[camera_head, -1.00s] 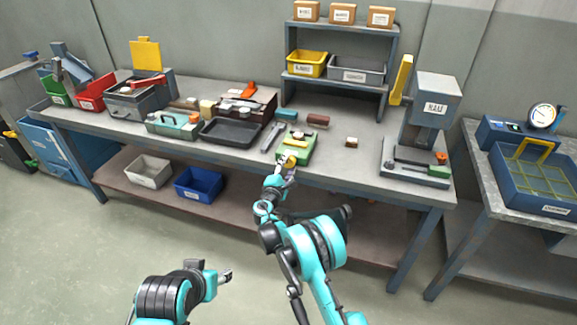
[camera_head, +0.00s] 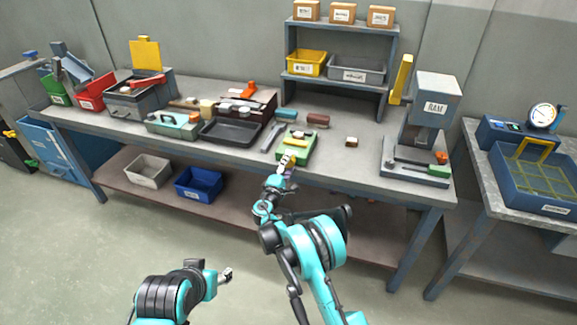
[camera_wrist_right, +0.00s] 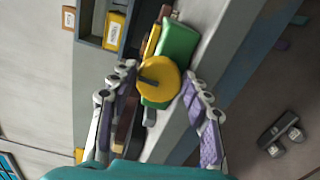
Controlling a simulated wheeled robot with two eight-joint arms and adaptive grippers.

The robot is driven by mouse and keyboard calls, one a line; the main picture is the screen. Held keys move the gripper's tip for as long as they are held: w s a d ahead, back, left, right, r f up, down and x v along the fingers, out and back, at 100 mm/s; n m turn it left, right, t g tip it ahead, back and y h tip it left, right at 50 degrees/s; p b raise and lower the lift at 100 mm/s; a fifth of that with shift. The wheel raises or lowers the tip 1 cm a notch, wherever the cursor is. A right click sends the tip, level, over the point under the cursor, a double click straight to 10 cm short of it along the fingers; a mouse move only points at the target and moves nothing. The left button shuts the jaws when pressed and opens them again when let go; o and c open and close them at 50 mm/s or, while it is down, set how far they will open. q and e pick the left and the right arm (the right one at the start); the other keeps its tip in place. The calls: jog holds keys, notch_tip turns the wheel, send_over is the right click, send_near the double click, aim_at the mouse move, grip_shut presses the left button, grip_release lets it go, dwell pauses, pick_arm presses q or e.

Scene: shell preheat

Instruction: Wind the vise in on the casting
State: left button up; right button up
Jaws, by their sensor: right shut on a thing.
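The green vise (camera_head: 307,146) sits near the front edge of the bench. Its round yellow handwheel (camera_wrist_right: 158,77) faces the front, and the green body (camera_wrist_right: 179,43) shows behind it in the right wrist view. My right gripper (camera_head: 287,163) is at the front of the vise. In the right wrist view its two fingers (camera_wrist_right: 157,85) stand on either side of the yellow wheel, shut on it. I cannot make out the casting in the jaws. My left gripper (camera_head: 226,274) is low in front of the bench, away from the vise; its fingers are too small to read.
A grey bar-shaped tool (camera_head: 271,138) and a black tray (camera_head: 231,132) lie left of the vise. A brown brush-like block (camera_head: 317,120) and a small tan block (camera_head: 351,141) lie behind and to the right.

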jog(key=shift+w+a+r+m, duration=0.25)
jog(key=shift+a+m, duration=0.1)
jog(key=shift+m, duration=1.55)
jog(key=shift+d+m, duration=0.1)
jog(key=shift+m, duration=1.2)
jog(key=o, duration=1)
jog(key=shift+c, duration=0.2)
jog(key=shift+o, duration=0.8)
jog(key=shift+w+f, duration=0.1)
jog(key=v, duration=1.1)
jog(key=shift+s+f, duration=0.2)
jog(key=shift+s, duration=0.15)
